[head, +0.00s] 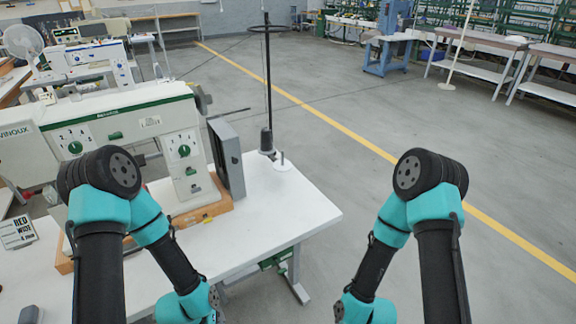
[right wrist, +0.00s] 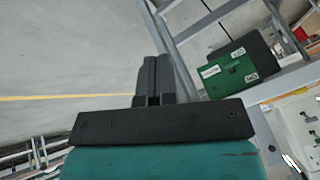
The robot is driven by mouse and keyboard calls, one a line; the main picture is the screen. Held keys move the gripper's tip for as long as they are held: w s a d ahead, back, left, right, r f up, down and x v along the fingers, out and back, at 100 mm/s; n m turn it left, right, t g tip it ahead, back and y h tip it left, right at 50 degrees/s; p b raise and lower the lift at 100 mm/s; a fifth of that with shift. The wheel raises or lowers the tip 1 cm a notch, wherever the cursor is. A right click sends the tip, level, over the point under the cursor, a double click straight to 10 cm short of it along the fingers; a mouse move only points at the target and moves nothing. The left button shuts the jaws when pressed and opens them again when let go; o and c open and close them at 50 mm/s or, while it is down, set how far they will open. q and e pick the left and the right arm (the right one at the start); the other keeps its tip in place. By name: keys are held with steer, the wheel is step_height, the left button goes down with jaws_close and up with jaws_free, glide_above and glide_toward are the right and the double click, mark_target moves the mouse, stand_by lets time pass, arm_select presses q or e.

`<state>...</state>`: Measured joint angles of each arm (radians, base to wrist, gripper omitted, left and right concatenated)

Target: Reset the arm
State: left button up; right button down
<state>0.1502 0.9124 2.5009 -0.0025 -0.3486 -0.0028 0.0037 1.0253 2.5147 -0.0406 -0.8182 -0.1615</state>
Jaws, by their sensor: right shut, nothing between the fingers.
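My right gripper (right wrist: 153,82) shows in the right wrist view with its two dark fingers together and nothing between them. It hangs clear of any object, with grey floor and part of a metal frame behind it. In the head view both my arms stand folded at the lower left and lower right, and both grippers are below the picture's edge. My left gripper is not in view.
A white sewing-type machine (head: 120,120) stands on a white table (head: 290,215) at the left, close to my left arm. A thread stand (head: 267,90) rises behind it. A green box (right wrist: 230,75) hangs on the frame near my right gripper. Open floor lies ahead and right.

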steer(key=s+d+m+g, duration=0.3)
steer(key=s+d+g, duration=0.1)
steer(key=s+d, duration=0.1)
steer(key=shift+s+d, duration=0.3)
steer(key=shift+d, duration=0.2)
steer(key=shift+r, duration=0.1)
stand_by(0.9)
